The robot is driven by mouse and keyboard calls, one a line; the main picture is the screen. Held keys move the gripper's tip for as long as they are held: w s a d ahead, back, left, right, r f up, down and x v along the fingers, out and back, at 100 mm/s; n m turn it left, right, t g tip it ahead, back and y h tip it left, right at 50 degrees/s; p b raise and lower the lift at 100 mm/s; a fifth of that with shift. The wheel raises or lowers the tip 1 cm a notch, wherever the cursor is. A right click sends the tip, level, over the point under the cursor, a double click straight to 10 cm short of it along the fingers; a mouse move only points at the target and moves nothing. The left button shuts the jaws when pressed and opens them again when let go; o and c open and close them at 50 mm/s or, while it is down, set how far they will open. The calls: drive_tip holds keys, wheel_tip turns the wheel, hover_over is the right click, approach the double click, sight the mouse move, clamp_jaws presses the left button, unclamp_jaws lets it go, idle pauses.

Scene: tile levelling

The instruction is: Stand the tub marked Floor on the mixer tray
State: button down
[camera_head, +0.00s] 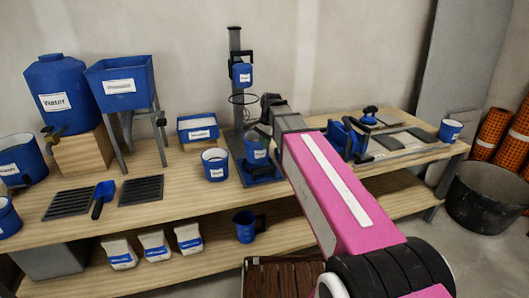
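The mixer stands at the back middle of the bench, with a dark post, a blue cup on its head and a ring below. Its blue tray (274,179) is at the foot. A blue tub (256,157) with a white label stands on or just over this tray; I cannot tell if it touches. Another blue labelled tub (215,174), with pale contents, stands on the bench just left of the mixer. Both labels are too small to read surely as Floor. My gripper (264,128) is close above the tub at the tray; its fingers are too small and dark to judge.
Left are a Water barrel (58,95), a blue hopper (120,85) on legs, grates and a scoop (101,198). A labelled box (198,128) sits behind. Tools and a small tub (450,130) are right. Bags and a jug (245,226) stand on the lower shelf.

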sight(264, 152)
drive_tip(key=shift+f, duration=1.9)
drive_tip(key=c, duration=1.3)
unclamp_jaws()
drive_tip(key=shift+f, duration=0.1)
drive_tip(key=shift+c, duration=0.2)
wheel_tip(264, 152, up, 12)
drive_tip(key=d, duration=0.1)
drive_tip(key=shift+w+d, duration=0.25)
drive_tip(key=shift+d, duration=0.1)
